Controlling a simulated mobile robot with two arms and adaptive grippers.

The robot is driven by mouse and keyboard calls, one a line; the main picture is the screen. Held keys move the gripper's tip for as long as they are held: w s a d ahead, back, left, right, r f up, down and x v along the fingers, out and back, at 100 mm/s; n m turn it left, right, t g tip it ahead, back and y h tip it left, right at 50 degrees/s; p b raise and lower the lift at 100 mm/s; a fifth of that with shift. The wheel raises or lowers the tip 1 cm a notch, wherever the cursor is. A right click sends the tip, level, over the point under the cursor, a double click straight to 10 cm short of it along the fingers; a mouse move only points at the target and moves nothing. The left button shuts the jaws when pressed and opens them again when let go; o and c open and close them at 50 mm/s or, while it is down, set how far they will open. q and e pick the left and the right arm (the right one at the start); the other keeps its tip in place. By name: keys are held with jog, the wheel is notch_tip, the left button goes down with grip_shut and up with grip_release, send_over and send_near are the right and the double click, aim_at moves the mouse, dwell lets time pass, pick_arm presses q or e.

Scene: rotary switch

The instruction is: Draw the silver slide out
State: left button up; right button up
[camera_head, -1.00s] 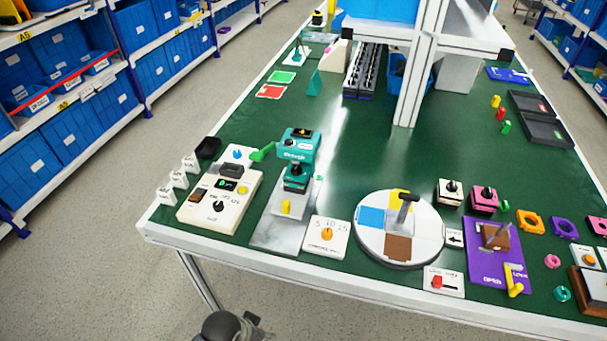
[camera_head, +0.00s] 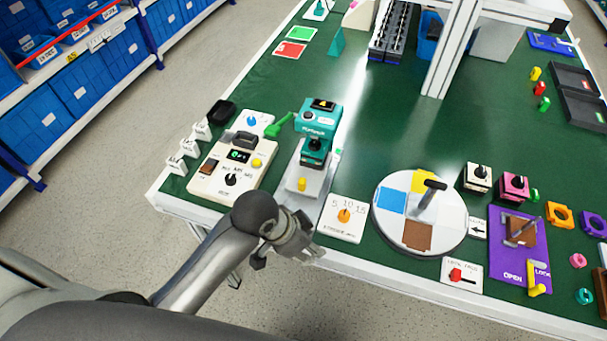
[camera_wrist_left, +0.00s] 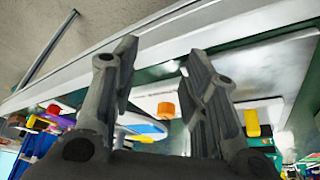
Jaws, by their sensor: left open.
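The silver slide (camera_head: 313,180) is a flat metal plate under the teal press (camera_head: 318,125), near the table's front edge. A small yellow knob (camera_head: 301,184) stands on it. In the left wrist view, the yellow knob (camera_wrist_left: 252,122) shows to the right of my fingers and the silver plate (camera_wrist_left: 275,68) at upper right. My left gripper (camera_head: 312,246) is open and empty at the table's front edge, in front of the slide and apart from it. My arm hides part of the slide's front end. My right gripper is not in view.
A cream control box (camera_head: 232,170) stands left of the press. A white card with an orange knob (camera_head: 344,215) lies to the right, then a round turntable (camera_head: 392,235) with an upright handle. A purple panel (camera_head: 510,265) is further right. The green table behind the turntable is clear.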

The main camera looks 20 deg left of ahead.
aim_at(302, 180)
pick_arm(q)
jog(key=w+m, duration=0.1)
jog(key=w+d+r+m, duration=0.1)
jog(key=w, duration=0.1)
jog(key=w+d+r+m, duration=0.1)
jog(key=shift+w+d+m+g, duration=0.15)
jog(key=shift+w+m+g, duration=0.25)
jog(key=w+r+m, duration=0.1)
jog(key=w+m, duration=0.1)
jog(key=w, duration=0.1)
jog(key=shift+r+g+y, duration=0.3)
jog(key=shift+r+g, duration=0.1)
jog(key=w+a+r+m+g+y, duration=0.1)
jog(key=w+a+r+m+y, duration=0.25)
jog(key=w+a+r, duration=0.45)
jog(key=shift+h, duration=0.35)
notch_tip(302, 180, down, 10)
jog(key=shift+f+p, duration=0.2)
jog(key=shift+p, duration=0.3)
jog(key=shift+s, duration=0.1)
grip_shut()
